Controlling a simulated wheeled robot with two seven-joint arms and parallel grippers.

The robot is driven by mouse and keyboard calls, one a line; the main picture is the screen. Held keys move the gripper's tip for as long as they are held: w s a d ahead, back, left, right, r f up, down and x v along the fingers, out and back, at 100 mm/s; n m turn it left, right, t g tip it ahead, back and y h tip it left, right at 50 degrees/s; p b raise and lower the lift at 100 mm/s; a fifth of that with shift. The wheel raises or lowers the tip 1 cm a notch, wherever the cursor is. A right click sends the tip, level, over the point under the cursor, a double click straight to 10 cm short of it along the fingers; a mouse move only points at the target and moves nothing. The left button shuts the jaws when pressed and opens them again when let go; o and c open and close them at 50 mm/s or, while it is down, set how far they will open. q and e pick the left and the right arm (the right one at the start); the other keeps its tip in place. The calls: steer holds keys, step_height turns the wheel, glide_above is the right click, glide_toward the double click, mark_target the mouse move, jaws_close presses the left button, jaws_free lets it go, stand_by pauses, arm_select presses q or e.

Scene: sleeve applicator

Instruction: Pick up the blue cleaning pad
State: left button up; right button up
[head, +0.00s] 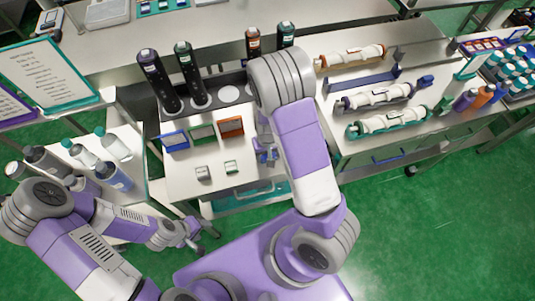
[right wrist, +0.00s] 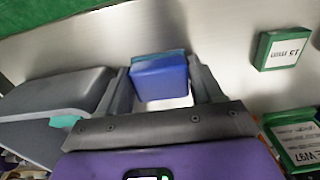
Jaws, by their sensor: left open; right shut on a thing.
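The blue cleaning pad (right wrist: 160,77) is a small blue block between the two fingers of my right gripper (right wrist: 163,85) in the right wrist view. The fingers are shut on its sides. In the head view my right gripper (head: 267,153) is at the right edge of the middle bench, partly hidden by my arm, with a little blue showing there. My left gripper (head: 192,238) is open and empty, low over the floor in front of the middle bench.
Two small labelled boxes (head: 203,173) (head: 232,167) sit on the middle bench (head: 185,190). Blue, green and orange frames (head: 203,132) stand behind them. Tall dark bottles (head: 158,80) stand further back. The right bench holds white rolls in coloured cradles (head: 388,122).

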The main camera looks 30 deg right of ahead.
step_height(320, 180, up, 10)
steer(key=p, duration=0.3)
